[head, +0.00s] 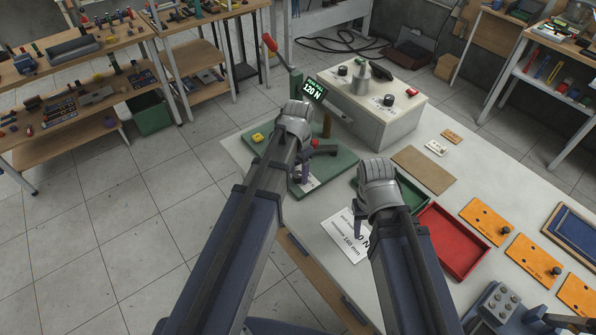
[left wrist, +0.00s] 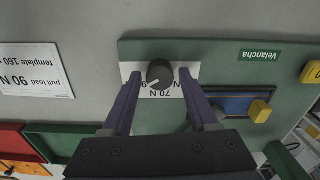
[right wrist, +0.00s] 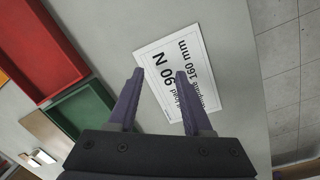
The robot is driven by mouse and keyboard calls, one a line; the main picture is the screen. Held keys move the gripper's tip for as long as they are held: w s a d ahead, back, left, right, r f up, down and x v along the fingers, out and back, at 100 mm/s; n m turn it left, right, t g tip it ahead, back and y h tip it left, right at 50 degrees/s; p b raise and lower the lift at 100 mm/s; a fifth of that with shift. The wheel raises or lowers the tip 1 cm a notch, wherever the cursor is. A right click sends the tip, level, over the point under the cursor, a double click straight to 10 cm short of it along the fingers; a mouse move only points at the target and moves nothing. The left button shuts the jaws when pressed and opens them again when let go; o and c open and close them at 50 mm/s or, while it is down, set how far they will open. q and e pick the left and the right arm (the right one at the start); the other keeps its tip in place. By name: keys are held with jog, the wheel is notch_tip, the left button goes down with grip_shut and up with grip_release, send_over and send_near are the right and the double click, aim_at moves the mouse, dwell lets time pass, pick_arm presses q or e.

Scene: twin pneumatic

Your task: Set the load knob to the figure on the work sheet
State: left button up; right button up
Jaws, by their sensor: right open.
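The load knob (left wrist: 160,73) is a round black knob with a white pointer line on a white label (left wrist: 131,72); the pointer aims down-left in the left wrist view. The label shows "70 N" and a partly covered figure starting with 9. My left gripper (left wrist: 160,78) is open, its purple fingers on either side of the knob with small gaps visible. The work sheet (right wrist: 178,72) reads "pull load 90 N" and "template 160 mm"; it also shows in the head view (head: 345,236). My right gripper (right wrist: 158,75) is open and empty above the sheet.
The green base plate (head: 335,165) carries a display (head: 314,89) reading "120 N" and a red-handled lever (head: 270,43). A grey box with knobs (head: 375,112) stands behind. A red tray (head: 455,240) and orange plates (head: 488,221) lie to the right.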

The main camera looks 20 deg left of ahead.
aim_at(298, 174)
pick_arm(q)
jog(key=shift+o, duration=0.6)
jog(key=shift+r, duration=0.1)
pick_arm(e)
jog(key=shift+r, duration=0.1)
pick_arm(q)
notch_tip(298, 174, up, 8)
jog(key=p, duration=0.8)
pick_arm(e)
notch_tip(298, 174, up, 8)
pick_arm(q)
jog(key=shift+f, duration=0.25)
pick_arm(e)
jog(key=shift+f, duration=0.2)
notch_tip(298, 174, down, 4)
jog(key=b, duration=0.4)
jog(key=shift+r, duration=0.1)
pick_arm(q)
jog(key=s+d+f+n, duration=0.1)
jog(key=s+d, duration=0.4)
jog(key=s, duration=0.2)
jog(key=s+d+f+n+y, duration=0.1)
jog(key=s+d+f, duration=0.1)
jog(key=s+d, duration=0.3)
jog(key=shift+s+f+n, duration=0.3)
jog(key=shift+s+n, duration=0.1)
jog(key=shift+s, duration=0.85)
jog(key=shift+d, duration=0.1)
jog(key=shift+c, duration=0.3)
